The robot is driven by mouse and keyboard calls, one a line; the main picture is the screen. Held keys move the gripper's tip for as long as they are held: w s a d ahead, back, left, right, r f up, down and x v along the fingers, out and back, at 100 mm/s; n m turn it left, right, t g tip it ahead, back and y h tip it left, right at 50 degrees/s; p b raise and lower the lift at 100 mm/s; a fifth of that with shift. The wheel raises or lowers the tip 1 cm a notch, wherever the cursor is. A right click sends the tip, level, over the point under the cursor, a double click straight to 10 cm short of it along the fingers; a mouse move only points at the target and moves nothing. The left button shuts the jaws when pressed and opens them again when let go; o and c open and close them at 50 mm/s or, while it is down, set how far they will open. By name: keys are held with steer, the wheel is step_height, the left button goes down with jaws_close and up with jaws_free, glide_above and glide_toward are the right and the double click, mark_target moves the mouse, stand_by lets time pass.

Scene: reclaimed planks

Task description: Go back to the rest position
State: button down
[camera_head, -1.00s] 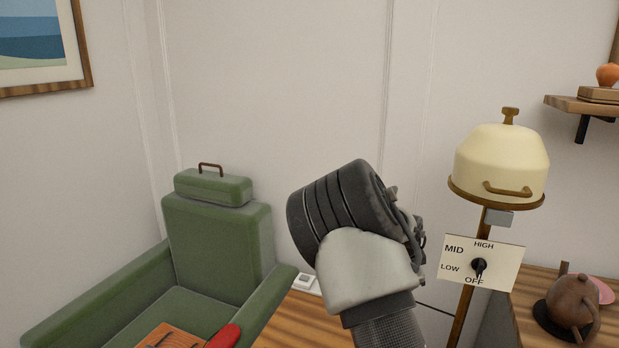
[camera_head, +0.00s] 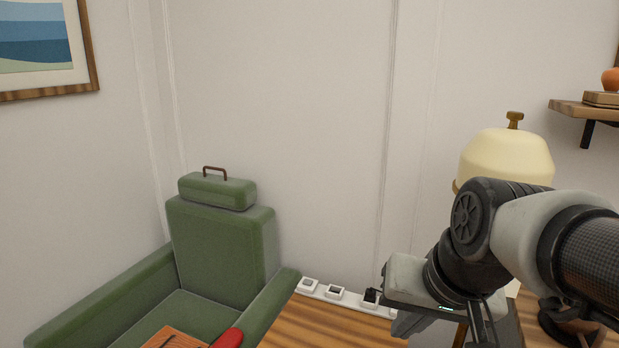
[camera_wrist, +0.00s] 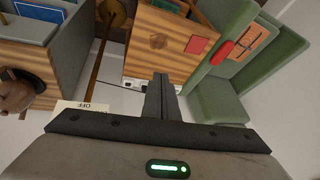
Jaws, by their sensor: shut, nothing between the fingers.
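My gripper (camera_wrist: 161,92) is shut and empty in the wrist view, its two dark fingers together. In the head view my arm stretches in from the right, and the gripper end hangs low in front of the lamp's stand. The cream lamp (camera_head: 505,155) stands behind my arm, which hides its lower part. The lamp's dial panel is mostly hidden in the head view. A corner of the panel (camera_wrist: 88,106) with the word OFF shows in the wrist view, left of the fingers.
A green armchair (camera_head: 216,245) with a green case (camera_head: 217,191) on its back stands at left. A white strip of switches or sockets (camera_head: 335,293) lies along the wooden top (camera_head: 320,325). A wall shelf (camera_head: 588,107) is at upper right. Bare wall fills the middle.

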steer(key=s+n+h, duration=0.1)
steer(key=s+n, duration=0.2)
steer(key=s, duration=0.2)
step_height(320, 180, up, 23)
steer(key=p, duration=2.3)
steer(key=shift+d+m, duration=0.2)
steer(key=shift+m, duration=0.1)
